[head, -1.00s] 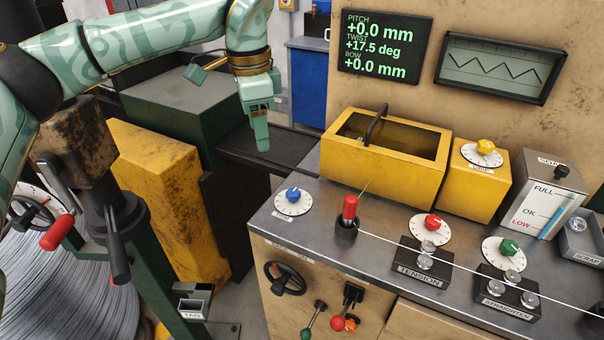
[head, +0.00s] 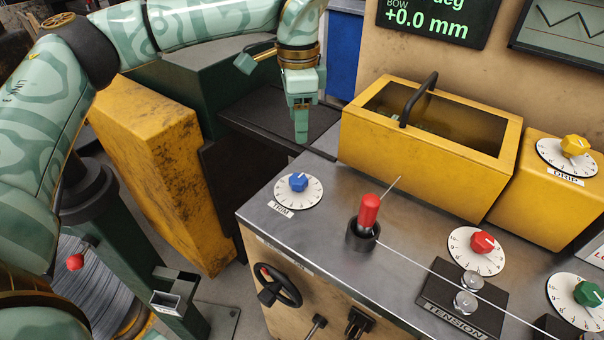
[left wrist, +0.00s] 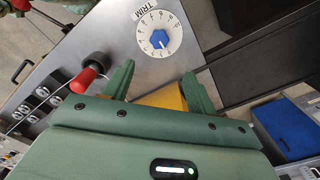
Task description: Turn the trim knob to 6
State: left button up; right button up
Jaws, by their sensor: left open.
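The blue trim knob (head: 298,182) sits on a white numbered dial labelled TRIM (head: 284,199), at the near-left corner of the grey metal bench top. In the left wrist view the blue knob (left wrist: 160,39) shows beyond the fingers, clear of them. The number its pointer stands at is too small to tell. My left gripper (head: 301,132) is in the air beyond and above the dial in the head view, fingers down. In the left wrist view its two green fingers (left wrist: 160,84) are apart with nothing held between them. My right gripper is not in view.
A red-handled tool (head: 369,212) stands in a black holder right of the dial, with a wire running right. A yellow bin (head: 415,160) with a black handle is behind. Red (head: 482,242), yellow (head: 575,146) and green (head: 588,293) knobs lie further right. A handwheel (head: 279,285) is below.

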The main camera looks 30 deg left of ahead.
aim_at(298, 178)
pick_arm(q)
notch_tip(298, 178, down, 14)
jog(key=b, duration=0.3)
jog(key=shift+s+f+b, duration=0.1)
jog(key=shift+f+b, duration=0.05)
jog(key=shift+b, duration=0.2)
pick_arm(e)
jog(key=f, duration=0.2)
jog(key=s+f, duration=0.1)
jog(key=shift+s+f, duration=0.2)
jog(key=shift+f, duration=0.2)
pick_arm(q)
jog(key=c, duration=1)
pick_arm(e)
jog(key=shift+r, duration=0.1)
